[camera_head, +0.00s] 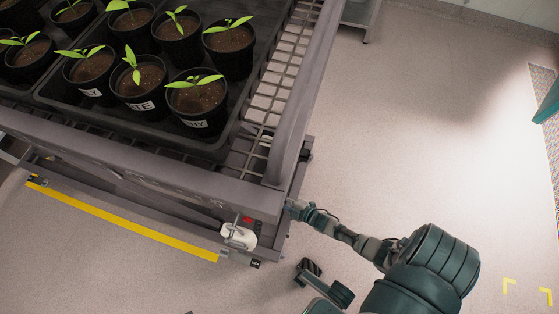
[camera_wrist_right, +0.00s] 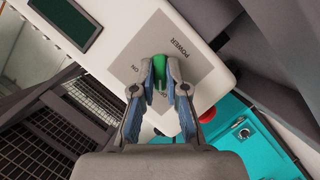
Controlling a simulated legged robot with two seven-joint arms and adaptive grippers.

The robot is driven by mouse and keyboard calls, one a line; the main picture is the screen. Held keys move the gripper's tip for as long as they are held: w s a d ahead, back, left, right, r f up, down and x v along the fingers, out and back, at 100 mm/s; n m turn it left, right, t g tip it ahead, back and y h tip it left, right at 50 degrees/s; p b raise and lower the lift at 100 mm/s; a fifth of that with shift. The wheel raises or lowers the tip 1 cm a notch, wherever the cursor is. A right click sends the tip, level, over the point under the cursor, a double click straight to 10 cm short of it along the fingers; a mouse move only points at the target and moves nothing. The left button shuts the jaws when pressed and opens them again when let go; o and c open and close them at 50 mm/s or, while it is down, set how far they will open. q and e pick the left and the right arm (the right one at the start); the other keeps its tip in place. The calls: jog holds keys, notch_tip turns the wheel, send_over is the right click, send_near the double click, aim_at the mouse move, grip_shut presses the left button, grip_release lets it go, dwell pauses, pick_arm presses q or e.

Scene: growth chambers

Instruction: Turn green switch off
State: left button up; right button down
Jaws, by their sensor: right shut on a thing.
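The green switch (camera_wrist_right: 159,63) is on a white control box (camera_wrist_right: 118,17), on a grey panel marked POWER and ON. My right gripper (camera_wrist_right: 160,76) is shut on the switch, with one finger on each side of it. In the head view, my right arm reaches in from the lower right to the cart corner, and its fingers are hidden behind the frame there. A white box (camera_head: 238,236) shows low on that corner, but its switch cannot be made out. My left gripper is not in view.
A metal cart frame (camera_head: 150,172) holds a black tray (camera_head: 250,75) of several potted seedlings (camera_head: 205,95). A red button (camera_wrist_right: 207,115) and a dark display (camera_wrist_right: 65,22) are near the switch. A teal object (camera_wrist_right: 240,130) lies beyond. The floor (camera_head: 440,110) on the right is mostly clear.

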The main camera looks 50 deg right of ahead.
jog(key=shift+s+f, duration=0.1)
jog(key=shift+f, duration=0.1)
jog(key=c, duration=1.3)
grip_release()
jog(key=shift+o, duration=0.5)
jog(key=shift+r, duration=0.1)
jog(key=v, duration=1.2)
